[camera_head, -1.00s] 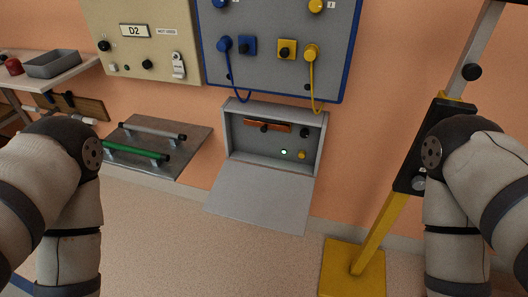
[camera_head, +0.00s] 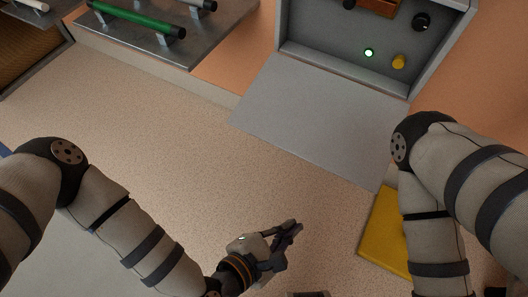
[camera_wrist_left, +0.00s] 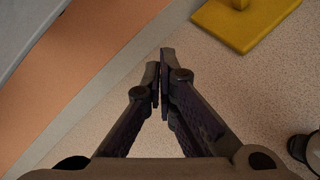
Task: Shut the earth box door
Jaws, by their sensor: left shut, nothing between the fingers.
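The earth box (camera_head: 340,57) is a grey wall box at the top right of the head view. Its door (camera_head: 312,120) is a flat grey panel hinged along the bottom edge; it hangs open, tilted out and down. Inside are a lit green lamp (camera_head: 368,52), a yellow knob (camera_head: 399,62) and a black knob (camera_head: 421,22). My left gripper (camera_head: 294,227) is shut and empty, below and apart from the door in the picture. Its closed fingers also show in the left wrist view (camera_wrist_left: 161,75). My right gripper is not in view, though my right arm shows at the right.
A metal shelf (camera_head: 210,45) with a green bar (camera_head: 133,17) stands left of the box. A yellow base plate (camera_head: 384,236) lies on the floor at right; it also shows in the left wrist view (camera_wrist_left: 215,22). The floor (camera_head: 150,140) between is clear.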

